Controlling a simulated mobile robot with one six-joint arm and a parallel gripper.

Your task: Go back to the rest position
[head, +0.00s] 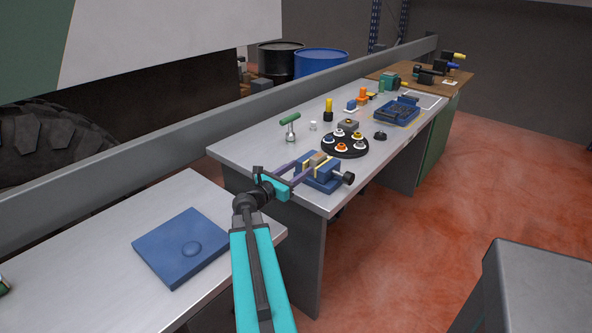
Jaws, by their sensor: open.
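My gripper (316,160) is at the end of my turquoise arm, in the middle of the head view. Its two dark fingers are spread and point right, toward the blue vise (322,182) at the near edge of the workbench. A small brown block (317,158) shows at the vise, between the fingers in the picture. I cannot tell whether the fingers touch the block or the vise. The gripper's turquoise body hides part of the bench edge.
On the workbench (246,152) stand a black round tray (344,154) with several coloured parts, a green-handled tool (290,122) and a blue tray (402,109). A nearer table (100,237) holds a blue plate (180,246). A grey rail (215,128) runs behind. Red floor (430,240) lies open at right.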

